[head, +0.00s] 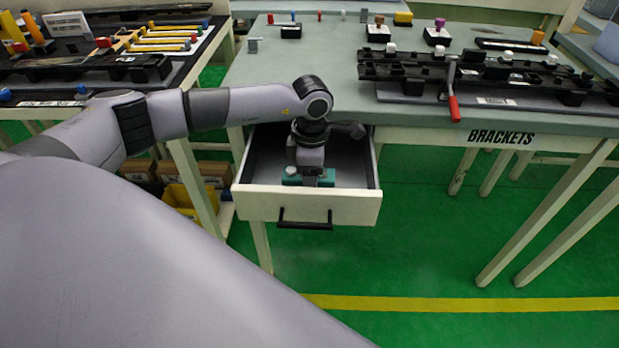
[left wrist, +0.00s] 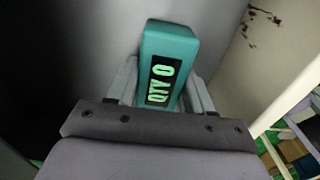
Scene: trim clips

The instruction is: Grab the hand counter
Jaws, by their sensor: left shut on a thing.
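The hand counter (left wrist: 168,62) is a teal block with a dark display reading "QTY 0" in the left wrist view. In the head view its teal body (head: 291,177) shows low inside the open drawer, partly hidden by my gripper. My left gripper (head: 310,176) reaches down into the drawer from above. In the left wrist view its two fingers (left wrist: 165,92) are on either side of the counter and shut on it. I cannot tell whether the counter touches the drawer floor. My right gripper is not in view.
The open drawer (head: 258,205) has walls close around my gripper and a black handle (head: 304,219) in front. The workbench (head: 335,85) above holds a black fixture (head: 480,75) and a red-handled lever (head: 454,107).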

